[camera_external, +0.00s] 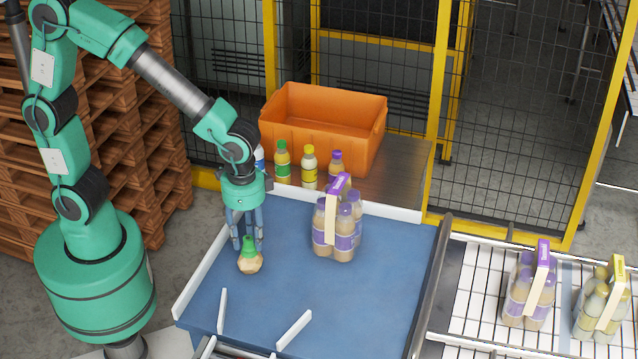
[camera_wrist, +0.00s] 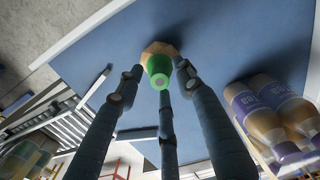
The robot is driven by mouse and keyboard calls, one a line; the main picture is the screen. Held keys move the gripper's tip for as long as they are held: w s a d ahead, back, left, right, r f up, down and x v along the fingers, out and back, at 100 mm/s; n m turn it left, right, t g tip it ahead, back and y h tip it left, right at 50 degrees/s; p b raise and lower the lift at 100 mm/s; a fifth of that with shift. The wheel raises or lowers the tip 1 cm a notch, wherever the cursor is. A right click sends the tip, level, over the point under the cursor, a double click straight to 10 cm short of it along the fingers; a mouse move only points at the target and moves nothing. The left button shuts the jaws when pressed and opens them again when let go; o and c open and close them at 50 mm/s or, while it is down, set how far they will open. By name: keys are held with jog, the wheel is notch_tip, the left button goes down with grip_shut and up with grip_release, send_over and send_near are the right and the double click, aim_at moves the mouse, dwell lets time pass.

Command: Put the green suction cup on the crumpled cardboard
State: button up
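The green suction cup (camera_external: 249,245) sits on top of the tan, faceted crumpled cardboard (camera_external: 250,264) on the blue table. In the wrist view the green suction cup (camera_wrist: 159,70) covers the middle of the cardboard (camera_wrist: 155,48). My three-fingered gripper (camera_external: 247,242) points down right above them, its fingertips around the cup. The wrist view shows my gripper (camera_wrist: 160,78) with fingers spread and small gaps beside the cup, so it looks open. Whether any finger touches the cup is hard to tell.
A purple-labelled bottle pack (camera_external: 338,222) stands right of my gripper on the blue table (camera_external: 370,300). Several single bottles (camera_external: 309,168) and an orange crate (camera_external: 322,122) stand behind. More packs (camera_external: 530,290) sit on the right conveyor. White guide rails (camera_external: 294,330) edge the table's front.

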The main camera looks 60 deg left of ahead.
aim_at(248, 237)
notch_tip(248, 237, up, 11)
jog(key=shift+r, duration=0.2)
dwell(0.3)
dwell(0.7)
jog(key=a+r+n+t+h, duration=0.1)
jog(key=a+r+n, duration=0.15)
jog(key=a, duration=0.65)
jog(key=a+r+n+t, duration=0.15)
jog(key=a+r, duration=0.25)
jog(key=a, duration=0.5)
jog(key=s+a+n+t, duration=0.1)
jog(key=s+a, duration=0.2)
jog(key=a, duration=0.3)
jog(key=s+a+r+n+t+y, duration=0.1)
jog(key=s+a+t, duration=0.1)
jog(key=s+a, duration=0.2)
jog(key=a, duration=0.3)
jog(key=shift+s+a, duration=0.15)
notch_tip(248, 237, down, 9)
jog(key=b, duration=0.9)
